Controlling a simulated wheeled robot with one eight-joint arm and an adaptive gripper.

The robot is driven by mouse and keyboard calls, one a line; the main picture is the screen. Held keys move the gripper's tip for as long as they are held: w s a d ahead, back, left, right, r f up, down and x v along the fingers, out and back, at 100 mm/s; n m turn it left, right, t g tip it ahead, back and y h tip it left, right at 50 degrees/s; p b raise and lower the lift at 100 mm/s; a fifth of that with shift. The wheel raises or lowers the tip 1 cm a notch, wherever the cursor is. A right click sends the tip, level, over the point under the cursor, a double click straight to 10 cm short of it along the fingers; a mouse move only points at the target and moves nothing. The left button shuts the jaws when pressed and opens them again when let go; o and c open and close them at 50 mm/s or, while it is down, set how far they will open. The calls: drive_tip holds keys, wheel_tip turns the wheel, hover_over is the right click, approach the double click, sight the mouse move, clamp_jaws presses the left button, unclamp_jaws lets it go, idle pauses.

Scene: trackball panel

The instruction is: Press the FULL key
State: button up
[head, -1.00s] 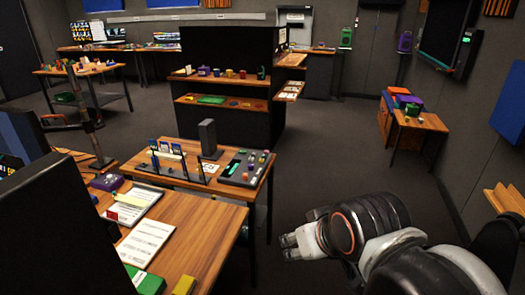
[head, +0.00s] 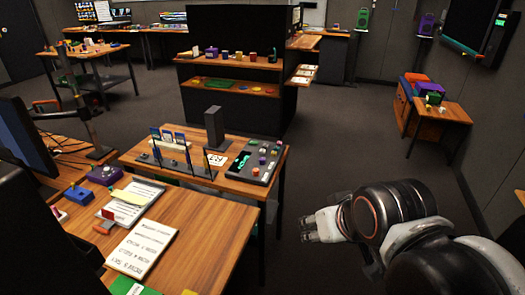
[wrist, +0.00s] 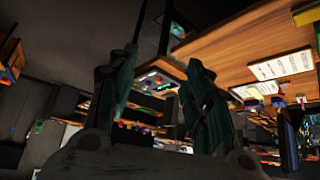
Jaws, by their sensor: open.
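In the head view a dark control panel (head: 253,162) lies at the right end of the middle wooden table. It carries several small coloured knobs or keys and a green strip; its lettering is too small to read, so I cannot tell which key is FULL. My gripper (head: 307,226) is to the right of that table and apart from it, over open floor, pointing left. In the wrist view my gripper (wrist: 155,100) shows two dark green fingers spread apart with nothing between them. A panel with coloured buttons (wrist: 153,82) shows small between the fingers.
The middle table (head: 235,185) also bears a dark upright block (head: 214,128) and a rack of cards (head: 170,150). A nearer desk (head: 205,235) with papers stands front left. A small table (head: 440,112) is at the right wall. Floor right of the middle table is clear.

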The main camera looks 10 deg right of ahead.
clamp_jaws()
idle(1.1)
